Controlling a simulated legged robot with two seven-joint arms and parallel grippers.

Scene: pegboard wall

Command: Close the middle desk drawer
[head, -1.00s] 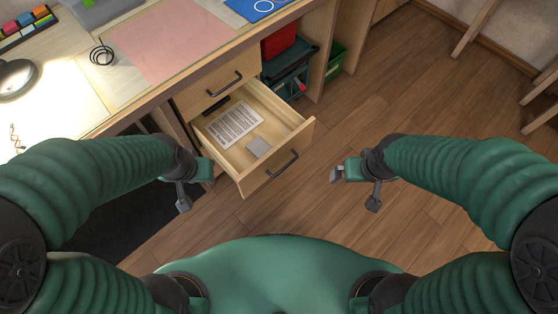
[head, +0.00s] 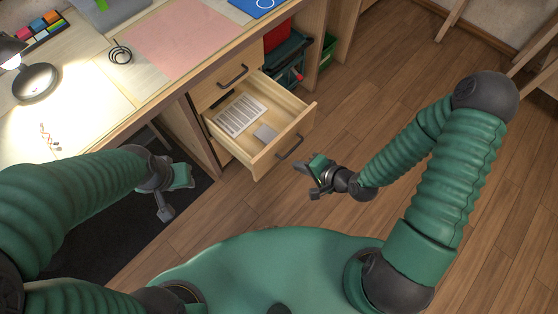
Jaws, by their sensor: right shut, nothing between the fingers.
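The middle desk drawer (head: 283,155) is pulled well out of the desk, below a shut top drawer (head: 235,76). It has a light wood front and a dark bar handle (head: 289,147). A printed sheet (head: 240,115) and a small grey item (head: 265,133) lie inside it. My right gripper (head: 306,179) is shut and empty, in front of the drawer face, just below and right of the handle and apparently apart from it. My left gripper (head: 177,193) is left of the drawer, apart from it; whether its jaws are open is unclear.
The desk top (head: 90,90) holds a lit lamp (head: 35,82), a coiled black cable (head: 120,54) and a pink mat (head: 178,40). The wooden floor (head: 400,70) at right is clear.

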